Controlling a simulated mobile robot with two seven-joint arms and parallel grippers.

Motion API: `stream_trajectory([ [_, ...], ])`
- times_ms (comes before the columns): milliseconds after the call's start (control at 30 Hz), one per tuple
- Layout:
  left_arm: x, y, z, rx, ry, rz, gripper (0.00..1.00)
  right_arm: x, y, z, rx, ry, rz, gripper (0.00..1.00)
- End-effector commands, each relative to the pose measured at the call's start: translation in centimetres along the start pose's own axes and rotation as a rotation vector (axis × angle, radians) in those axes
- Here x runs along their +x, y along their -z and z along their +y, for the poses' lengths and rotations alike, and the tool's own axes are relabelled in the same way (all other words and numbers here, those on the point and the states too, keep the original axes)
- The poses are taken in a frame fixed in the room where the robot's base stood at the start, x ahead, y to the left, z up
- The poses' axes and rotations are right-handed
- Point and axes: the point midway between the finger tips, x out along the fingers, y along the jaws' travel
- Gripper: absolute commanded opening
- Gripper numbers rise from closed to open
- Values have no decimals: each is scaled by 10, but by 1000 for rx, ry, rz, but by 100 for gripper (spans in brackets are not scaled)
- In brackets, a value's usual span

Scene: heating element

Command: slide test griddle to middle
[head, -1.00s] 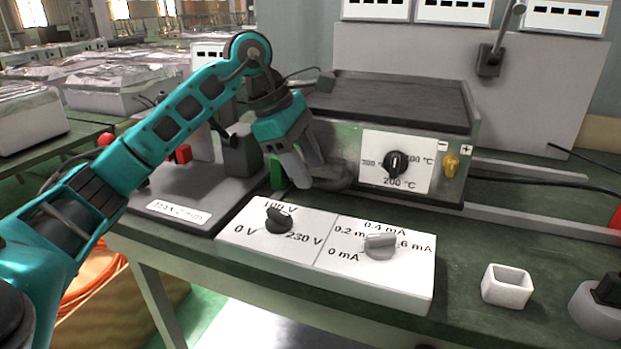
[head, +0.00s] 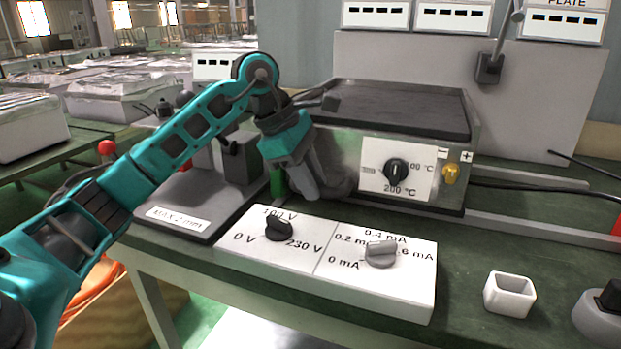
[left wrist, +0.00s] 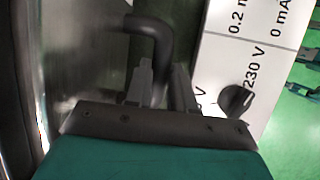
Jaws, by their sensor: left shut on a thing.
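The test griddle (head: 400,108) is a metal box with a dark flat top plate. Its front has a black temperature knob (head: 396,171) on a white panel and a yellow terminal at the right. It stands on the green bench against the back panel. A dark curved handle (left wrist: 151,32) sticks out from its front, seen in the left wrist view. My left gripper (head: 322,186) is at the griddle's front left, shut on this handle. Its two grey fingers also show in the left wrist view (left wrist: 163,76). In the head view the gripper partly hides the handle. My right gripper is not in view.
A white control box (head: 325,265) with two knobs lies just in front of the griddle. A rail (head: 540,221) runs to the right. A small white cup (head: 509,294) is at front right.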

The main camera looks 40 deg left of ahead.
Motion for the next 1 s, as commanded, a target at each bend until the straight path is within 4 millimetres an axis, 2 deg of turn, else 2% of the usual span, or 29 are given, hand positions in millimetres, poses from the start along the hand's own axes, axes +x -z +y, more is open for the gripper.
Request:
stream_trajectory([
  [467, 0, -5, 0, 2, 2, 0, 0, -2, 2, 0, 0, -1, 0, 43],
  [567, 5, -22, 1, 3, 3, -2, 0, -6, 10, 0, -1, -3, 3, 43],
  [700, 19, -62, 1, 7, 5, -6, 0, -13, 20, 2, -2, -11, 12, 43],
  [900, 42, -110, 0, 4, 3, -7, 0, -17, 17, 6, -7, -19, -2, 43],
  [1000, 49, -124, 0, 3, 2, -5, 0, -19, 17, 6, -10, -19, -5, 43],
])
